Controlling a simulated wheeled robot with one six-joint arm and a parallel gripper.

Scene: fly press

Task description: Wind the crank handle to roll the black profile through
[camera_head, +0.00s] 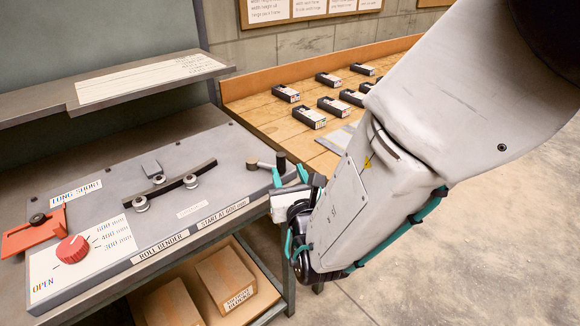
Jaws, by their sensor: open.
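The black profile (200,174) is a slightly curved strip lying among the metal rollers (191,181) of the grey roll bender (225,150). The crank is at the panel's right end: a brown hub (252,163) with a short arm to a dark upright handle (281,160). My gripper (289,175) is open at the right edge of the bender, its teal-tipped fingers close to the handle. I cannot tell whether they touch it. My wrist and arm hide the space behind the gripper.
A red knob (72,249) and a red clamp-like part (33,232) sit at the panel's left. A grey shelf (210,62) overhangs behind. Cardboard boxes (225,276) stand below. A wooden table (262,108) with several dark blocks lies behind right. Open floor is at right.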

